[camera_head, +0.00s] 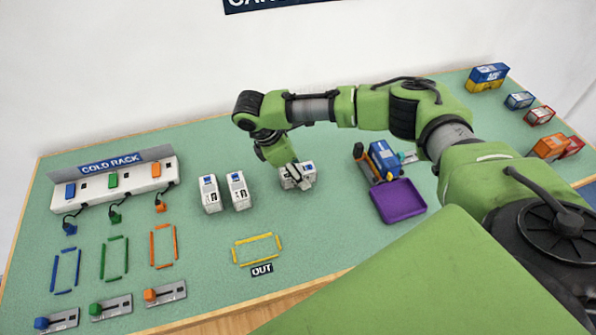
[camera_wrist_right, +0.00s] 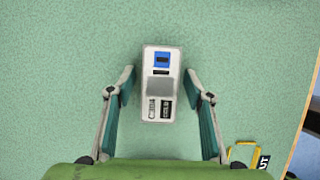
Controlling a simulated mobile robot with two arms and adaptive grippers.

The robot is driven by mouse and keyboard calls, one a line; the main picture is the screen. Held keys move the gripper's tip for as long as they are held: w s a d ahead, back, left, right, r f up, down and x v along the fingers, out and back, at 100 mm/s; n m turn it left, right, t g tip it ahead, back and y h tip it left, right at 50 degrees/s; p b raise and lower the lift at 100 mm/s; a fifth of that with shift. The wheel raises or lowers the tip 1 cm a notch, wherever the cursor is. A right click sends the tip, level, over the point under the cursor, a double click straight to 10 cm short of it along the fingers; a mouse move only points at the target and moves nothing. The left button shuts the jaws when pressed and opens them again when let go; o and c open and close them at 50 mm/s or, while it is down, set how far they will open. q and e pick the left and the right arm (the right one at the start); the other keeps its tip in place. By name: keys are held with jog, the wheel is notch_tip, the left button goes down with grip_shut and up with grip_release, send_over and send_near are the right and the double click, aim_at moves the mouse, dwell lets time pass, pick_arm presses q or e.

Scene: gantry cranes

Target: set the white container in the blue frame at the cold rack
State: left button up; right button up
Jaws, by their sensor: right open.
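My right gripper (camera_head: 293,172) is open above a white container (camera_head: 306,171) in the middle of the table. In the right wrist view this white container (camera_wrist_right: 161,60) lies between and slightly ahead of the spread fingers, with a gap on both sides; its label reads COLD. Two more white containers (camera_head: 210,194) (camera_head: 238,190) stand side by side to its left. The blue frame (camera_head: 66,270) lies flat and empty at the far left, in front of the cold rack (camera_head: 130,182). A blue plug on a cable hangs at the rack above it. My left gripper is not in view.
Green (camera_head: 113,258) and orange (camera_head: 163,246) frames lie right of the blue one, with levers (camera_head: 110,305) in front. A yellow OUT frame (camera_head: 257,248) is near the front edge. A purple tray (camera_head: 398,201) and coloured containers (camera_head: 488,77) are to the right.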

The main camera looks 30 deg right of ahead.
jog(key=shift+o, duration=0.5)
jog(key=v, duration=1.1)
jog(key=shift+a+r+b, duration=0.2)
jog(key=shift+b, duration=0.2)
notch_tip(320, 180, up, 3)
jog(key=t+y+p, duration=0.1)
jog(key=y+p, duration=0.3)
jog(key=p, duration=0.1)
send_over(300, 170)
jog(key=f, duration=0.8)
jog(key=shift+w+a+f+p, duration=0.1)
jog(key=shift+w+p, duration=0.1)
jog(key=shift+p, duration=0.15)
notch_tip(300, 170, down, 4)
jog(key=shift+a+f+p, duration=0.1)
jog(key=shift+a+p, duration=0.05)
jog(key=shift+p, duration=0.4)
jog(key=shift+f, duration=0.55)
jog(key=c, duration=1.3)
jog(key=shift+c, duration=0.4)
jog(key=shift+r, duration=0.15)
